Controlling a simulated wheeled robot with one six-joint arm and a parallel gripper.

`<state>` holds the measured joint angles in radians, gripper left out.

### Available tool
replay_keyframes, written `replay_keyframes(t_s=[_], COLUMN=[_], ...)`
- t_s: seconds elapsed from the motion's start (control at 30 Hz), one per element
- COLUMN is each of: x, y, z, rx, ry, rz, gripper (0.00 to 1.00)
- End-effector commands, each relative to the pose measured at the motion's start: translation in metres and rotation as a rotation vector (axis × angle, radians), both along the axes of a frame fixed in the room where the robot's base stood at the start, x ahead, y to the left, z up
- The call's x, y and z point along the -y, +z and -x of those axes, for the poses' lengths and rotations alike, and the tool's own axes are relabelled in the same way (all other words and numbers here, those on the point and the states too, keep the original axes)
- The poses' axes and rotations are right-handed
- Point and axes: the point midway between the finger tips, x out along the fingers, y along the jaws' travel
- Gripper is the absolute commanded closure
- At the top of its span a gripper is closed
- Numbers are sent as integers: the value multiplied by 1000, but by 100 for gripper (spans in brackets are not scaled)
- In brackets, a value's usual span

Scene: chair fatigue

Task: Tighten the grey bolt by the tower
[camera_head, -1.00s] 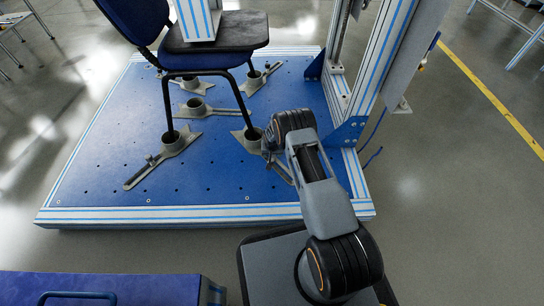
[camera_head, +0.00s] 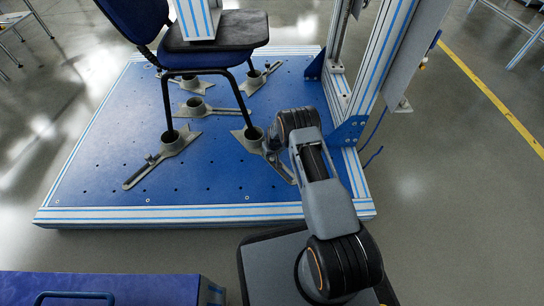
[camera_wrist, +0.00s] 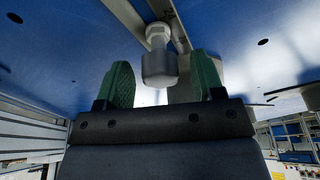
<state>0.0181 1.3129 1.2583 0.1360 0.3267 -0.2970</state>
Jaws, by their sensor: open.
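The grey bolt (camera_wrist: 158,62) shows in the wrist view with its round head towards me, on a slotted metal clamp arm (camera_wrist: 176,20) against the blue plate. My gripper (camera_wrist: 162,78) is open, with one green finger to each side of the bolt head. There are gaps between the fingers and the head, and nothing is gripped. In the head view, the clamp by the tower (camera_head: 250,140) holds a chair leg in its cup. My arm's end covers part of this clamp, and the bolt and fingers cannot be made out there.
The blue chair (camera_head: 140,20) stands with its legs in cups on the blue platform (camera_head: 215,180). The tower's aluminium post (camera_head: 375,65) rises just right of my arm. A blue box (camera_head: 110,290) is at the front left. Open floor (camera_head: 450,190) lies to the right.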

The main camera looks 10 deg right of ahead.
Motion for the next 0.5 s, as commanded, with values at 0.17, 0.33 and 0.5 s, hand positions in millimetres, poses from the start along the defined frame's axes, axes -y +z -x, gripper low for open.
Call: replay_keyframes(t_s=[0.17, 0.33, 0.5], x=[0, 1, 2], y=[0, 0, 0], z=[0, 0, 0], rx=[0, -1, -1], ry=[-1, 58, 204], rz=[0, -1, -1], gripper=[38, 38, 38])
